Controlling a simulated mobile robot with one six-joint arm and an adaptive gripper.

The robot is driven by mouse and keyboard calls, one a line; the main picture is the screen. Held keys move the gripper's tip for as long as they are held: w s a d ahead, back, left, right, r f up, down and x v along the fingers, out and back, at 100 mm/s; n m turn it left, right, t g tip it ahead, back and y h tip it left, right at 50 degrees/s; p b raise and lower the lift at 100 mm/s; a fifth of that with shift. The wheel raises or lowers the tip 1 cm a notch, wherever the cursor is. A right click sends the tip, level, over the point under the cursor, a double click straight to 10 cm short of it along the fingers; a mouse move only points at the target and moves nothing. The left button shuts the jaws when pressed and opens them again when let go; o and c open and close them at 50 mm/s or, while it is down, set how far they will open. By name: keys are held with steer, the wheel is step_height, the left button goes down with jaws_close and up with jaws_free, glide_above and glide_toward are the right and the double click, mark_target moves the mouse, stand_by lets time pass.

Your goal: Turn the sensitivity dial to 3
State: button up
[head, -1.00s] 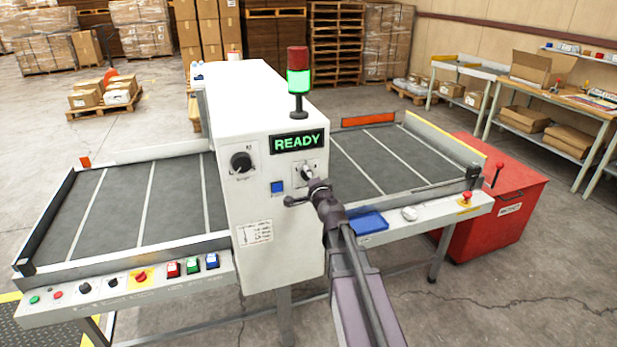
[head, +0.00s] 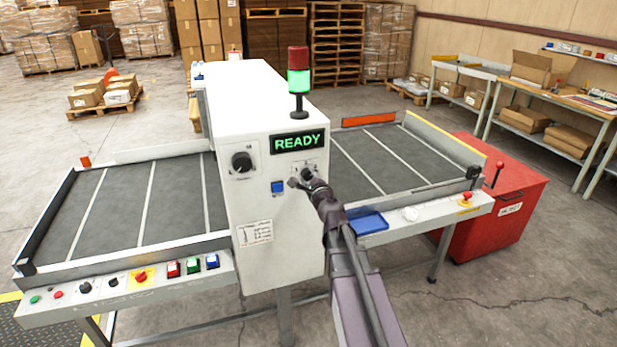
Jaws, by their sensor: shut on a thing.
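A white cabinet (head: 275,245) carries two black dials on its front. The larger left dial (head: 241,162) stands free, with small print around it that I cannot read. The smaller right dial (head: 306,173) sits below the lit green READY display (head: 297,141). My gripper (head: 302,180) is at this right dial and shut on it. The fingers and wrist cover part of the dial and its scale, so its setting cannot be read. I cannot read which dial is labelled sensitivity.
A blue button (head: 278,187) is just left of my gripper. A signal tower (head: 299,80) with a lit green section stands on top. Conveyor belts (head: 130,205) run out on both sides. A blue tray (head: 368,223) lies on the right ledge, and a red bin (head: 500,215) stands beyond.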

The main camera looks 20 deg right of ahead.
stand_by(0.4)
steer(key=o, duration=1.2)
steer(key=shift+c, duration=0.2)
steer(key=s, duration=0.7)
steer(key=shift+s, duration=0.25)
